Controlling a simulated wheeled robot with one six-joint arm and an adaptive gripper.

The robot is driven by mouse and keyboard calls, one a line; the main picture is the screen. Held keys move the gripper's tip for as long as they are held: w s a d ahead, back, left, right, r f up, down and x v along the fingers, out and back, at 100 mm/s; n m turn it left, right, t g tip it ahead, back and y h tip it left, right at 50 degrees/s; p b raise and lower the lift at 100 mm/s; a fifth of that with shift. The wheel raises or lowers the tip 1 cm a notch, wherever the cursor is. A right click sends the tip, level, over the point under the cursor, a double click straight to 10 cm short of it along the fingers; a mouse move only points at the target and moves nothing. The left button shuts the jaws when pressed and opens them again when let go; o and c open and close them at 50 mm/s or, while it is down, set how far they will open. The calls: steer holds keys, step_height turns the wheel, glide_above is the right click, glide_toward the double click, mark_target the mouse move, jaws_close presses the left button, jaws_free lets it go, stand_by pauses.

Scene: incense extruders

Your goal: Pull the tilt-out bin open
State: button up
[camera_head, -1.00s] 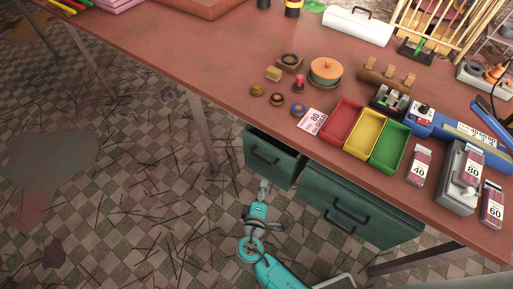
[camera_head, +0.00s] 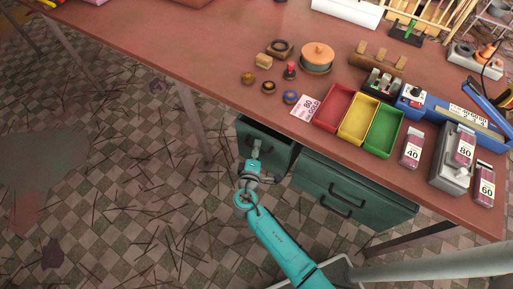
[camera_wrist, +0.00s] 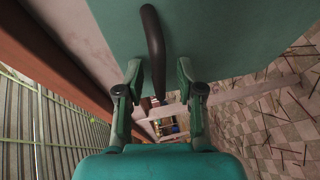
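The bin is a dark green box (camera_head: 283,156) under the red-brown workbench, left of a wider green unit. I cannot tell from the head view how far it is tilted. In the wrist view its green front (camera_wrist: 215,35) fills the upper part, with a dark curved bar handle (camera_wrist: 153,40). In the wrist view my gripper (camera_wrist: 158,70) is open, one finger on each side of the handle's end. Neither finger clearly touches it.
The wider green unit (camera_head: 372,200) with dark handles stands close to the right. The workbench (camera_head: 225,65) overhangs, with red, yellow and green trays (camera_head: 384,131) near its edge. A bench leg (camera_head: 192,120) stands to the left. The tiled floor in front has scattered sticks.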

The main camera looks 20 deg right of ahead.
steer(key=shift+w+d, duration=0.1)
steer(key=shift+w, duration=0.15)
jaws_close()
